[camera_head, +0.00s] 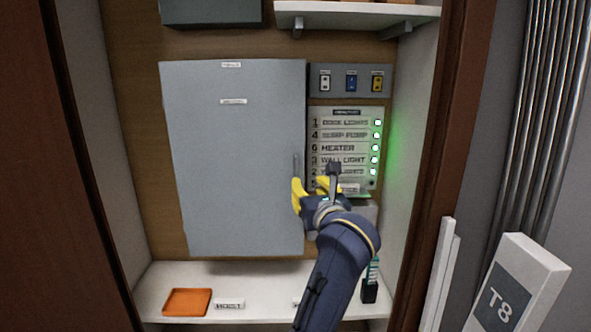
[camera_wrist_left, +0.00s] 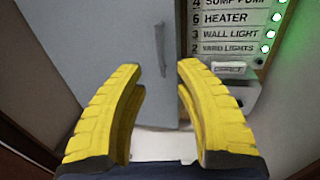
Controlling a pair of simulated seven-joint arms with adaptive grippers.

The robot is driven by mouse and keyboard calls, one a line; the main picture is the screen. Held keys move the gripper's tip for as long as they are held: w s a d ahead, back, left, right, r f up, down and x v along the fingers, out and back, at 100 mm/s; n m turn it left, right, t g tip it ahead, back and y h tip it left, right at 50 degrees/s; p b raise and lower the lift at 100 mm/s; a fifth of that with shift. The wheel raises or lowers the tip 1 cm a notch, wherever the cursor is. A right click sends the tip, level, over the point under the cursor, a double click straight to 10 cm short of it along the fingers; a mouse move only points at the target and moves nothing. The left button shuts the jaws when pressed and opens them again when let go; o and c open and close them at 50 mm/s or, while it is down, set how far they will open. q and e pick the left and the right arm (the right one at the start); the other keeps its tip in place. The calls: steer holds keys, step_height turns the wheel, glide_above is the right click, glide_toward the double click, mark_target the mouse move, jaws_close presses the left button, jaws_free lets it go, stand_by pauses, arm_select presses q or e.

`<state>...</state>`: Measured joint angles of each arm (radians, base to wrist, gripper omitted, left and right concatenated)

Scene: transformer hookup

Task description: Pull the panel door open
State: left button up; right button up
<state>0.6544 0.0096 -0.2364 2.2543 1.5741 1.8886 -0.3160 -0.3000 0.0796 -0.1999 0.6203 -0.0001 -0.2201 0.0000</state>
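The grey panel door (camera_head: 235,160) fills the middle of the niche in the head view and looks shut. Its upright bar handle (camera_head: 296,167) is near the door's right edge. My left gripper (camera_head: 312,188) is open and empty, in front of the lower part of the handle. In the left wrist view its two yellow fingers (camera_wrist_left: 160,72) are spread wide. The handle (camera_wrist_left: 160,50) shows beyond the fingertips, in line with the gap between them. I see no contact. The door (camera_wrist_left: 105,50) also shows there. My right gripper is not in view.
A labelled board with green lights (camera_head: 345,150) and a switch plate (camera_head: 350,81) are right of the door. The white lower shelf (camera_head: 262,285) holds an orange tray (camera_head: 187,302). A white T8 box (camera_head: 515,285) stands at lower right.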

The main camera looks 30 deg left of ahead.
mark_target(296, 169)
arm_select(q)
steer(key=x, duration=1.3)
steer(key=shift+w+a+f, duration=0.1)
steer(key=shift+a, duration=0.1)
steer(key=shift+o, duration=0.2)
jaws_close()
